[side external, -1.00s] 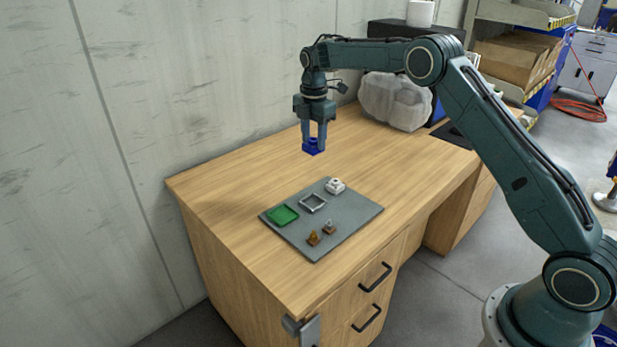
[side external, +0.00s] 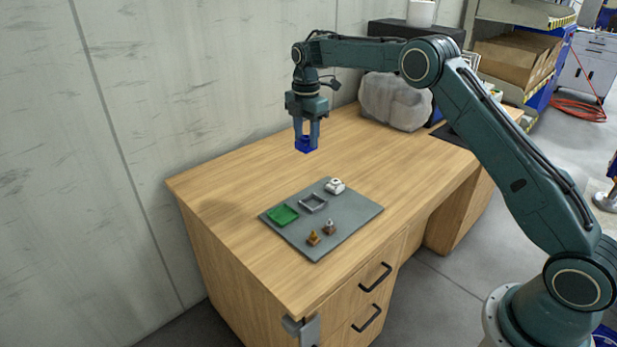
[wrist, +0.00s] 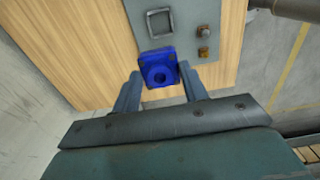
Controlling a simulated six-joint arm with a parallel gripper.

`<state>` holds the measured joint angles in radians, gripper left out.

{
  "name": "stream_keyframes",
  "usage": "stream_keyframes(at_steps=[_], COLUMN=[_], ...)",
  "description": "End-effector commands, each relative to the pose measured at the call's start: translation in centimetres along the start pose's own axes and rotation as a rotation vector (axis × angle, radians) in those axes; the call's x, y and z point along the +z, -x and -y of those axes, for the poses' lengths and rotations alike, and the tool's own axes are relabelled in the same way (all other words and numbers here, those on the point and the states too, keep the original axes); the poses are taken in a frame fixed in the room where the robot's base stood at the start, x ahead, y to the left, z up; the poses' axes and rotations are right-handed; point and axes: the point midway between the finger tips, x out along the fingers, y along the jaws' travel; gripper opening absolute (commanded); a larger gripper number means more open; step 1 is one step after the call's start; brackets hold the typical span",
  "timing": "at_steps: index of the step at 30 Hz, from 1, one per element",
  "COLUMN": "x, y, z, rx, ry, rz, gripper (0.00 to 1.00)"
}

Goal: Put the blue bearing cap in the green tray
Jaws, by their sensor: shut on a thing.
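The blue bearing cap (side external: 306,145) is a small blue block, held up above the table behind the grey mat. My gripper (side external: 306,138) points down and is shut on it. The green tray (side external: 283,215) lies on the left part of the grey mat, in front of and below the cap. The tray does not show in the wrist view, where the cap and gripper may cover it.
The grey mat (side external: 348,219) also carries an empty grey square tray (side external: 313,203), a white part (side external: 335,186) and two small screw-jack pieces (side external: 314,238). A grey lumpy object (side external: 394,102) stands at the back right near the wall. The wooden tabletop (side external: 240,181) left of the mat is clear.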

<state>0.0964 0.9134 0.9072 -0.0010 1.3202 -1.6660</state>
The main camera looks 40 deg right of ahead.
Motion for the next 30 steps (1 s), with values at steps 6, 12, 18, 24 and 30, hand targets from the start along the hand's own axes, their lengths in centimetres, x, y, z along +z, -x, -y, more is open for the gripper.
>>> stream_keyframes(at_steps=[6, 12, 18, 24, 30], x=[-4.9, -7.6, -8.0, -7.9, -7.9], y=[0.4, 0.6, 0.6, -0.8, -4.0], z=[-1.0, -1.4, -1.4, -1.4, -1.4], rx=[0.002, 0.002, 0.002, -0.001, -0.002], ry=[0.004, 0.001, -0.002, -0.001, -0.001], rz=[0.000, -0.001, -0.001, -0.001, -0.001], gripper=[0.08, 0.08, 0.08, 0.08, 0.08])
